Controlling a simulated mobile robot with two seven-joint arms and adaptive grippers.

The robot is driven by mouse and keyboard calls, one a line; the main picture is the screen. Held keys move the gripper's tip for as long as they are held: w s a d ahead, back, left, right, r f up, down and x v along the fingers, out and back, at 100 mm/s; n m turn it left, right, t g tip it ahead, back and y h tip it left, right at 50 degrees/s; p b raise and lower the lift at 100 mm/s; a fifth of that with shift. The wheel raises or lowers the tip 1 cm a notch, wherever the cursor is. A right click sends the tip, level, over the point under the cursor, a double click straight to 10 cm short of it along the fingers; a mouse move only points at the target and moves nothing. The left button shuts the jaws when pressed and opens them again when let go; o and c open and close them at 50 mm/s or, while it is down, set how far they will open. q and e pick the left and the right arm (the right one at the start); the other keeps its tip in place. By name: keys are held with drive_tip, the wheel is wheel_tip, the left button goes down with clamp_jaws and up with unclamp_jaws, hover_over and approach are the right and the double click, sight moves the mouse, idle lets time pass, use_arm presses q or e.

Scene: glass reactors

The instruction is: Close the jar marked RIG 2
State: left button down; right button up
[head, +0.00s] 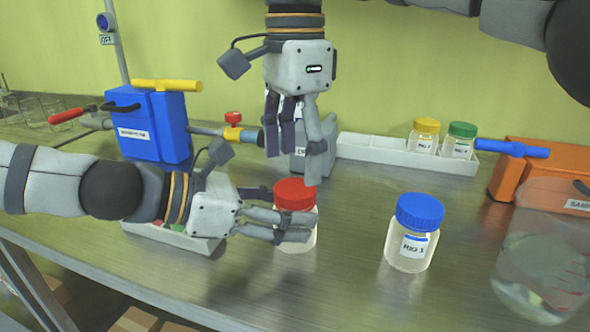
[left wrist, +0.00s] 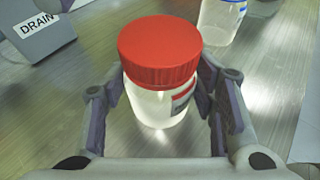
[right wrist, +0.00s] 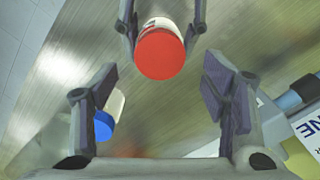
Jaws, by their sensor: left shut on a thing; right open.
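A clear jar (head: 297,238) with a red lid (head: 294,194) stands on the metal bench. My left gripper (head: 280,228) is shut around its body; the left wrist view shows the jar (left wrist: 158,103) between the fingers. The red lid (left wrist: 159,52) sits on top and looks level; I cannot tell how tight it is. The jar's label is turned mostly away and unreadable. My right gripper (head: 293,168) is open and empty, pointing down just above the lid. In the right wrist view the lid (right wrist: 160,54) lies beyond the open fingers, toward the top.
A white tray (head: 365,150) behind holds yellow-lidded (head: 425,137) and green-lidded (head: 459,141) jars. A blue valve box (head: 153,127) is at left, an orange box (head: 540,180) and large glass vessel (head: 543,265) at right.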

drive_tip(key=shift+o, duration=0.2)
drive_tip(key=shift+r, duration=0.1)
drive_tip(key=o, duration=0.5)
use_arm(q)
drive_tip(key=c, duration=0.6)
unclamp_jaws()
drive_tip(key=v, duration=1.2)
